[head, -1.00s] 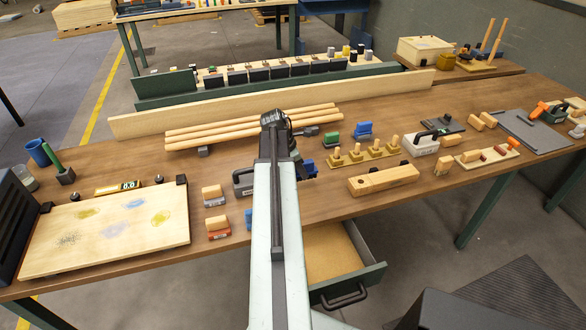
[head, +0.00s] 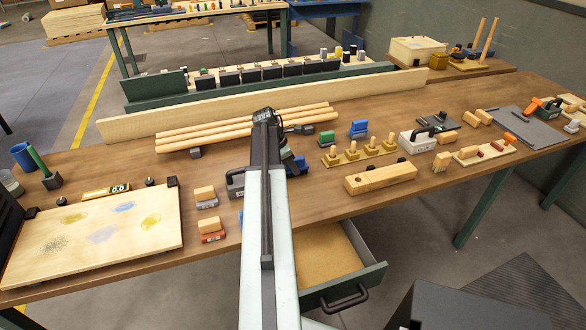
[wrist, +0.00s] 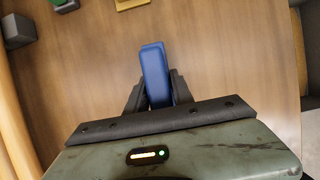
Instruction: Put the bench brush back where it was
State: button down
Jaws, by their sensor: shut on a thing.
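A long blue block, which I take to be the bench brush (wrist: 156,75), is between the two dark fingers of my gripper (wrist: 158,92) in the wrist view. My gripper is shut on it. Its bristles cannot be made out. In the head view my gripper (head: 290,160) is partly hidden behind my arm, over the middle of the workbench (head: 220,260), and some blue of the brush (head: 301,166) shows beside it. I cannot tell whether the brush touches the bench top.
Wooden rods (head: 240,128) lie behind the gripper. A green block (head: 327,137), a blue-grey block (head: 358,129) and a peg rack (head: 358,153) stand to the right. A long wooden block (head: 380,178) is nearer. An open drawer (head: 345,285) juts out in front.

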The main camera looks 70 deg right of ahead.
jog(key=c, duration=1.1)
grip_release()
jog(key=shift+f, duration=0.15)
jog(key=shift+r+p, duration=0.35)
jog(key=p+v, duration=1)
jog(key=v, duration=0.1)
jog(key=shift+r+p, duration=0.3)
jog(key=shift+p, duration=0.05)
jog(key=shift+a, duration=0.15)
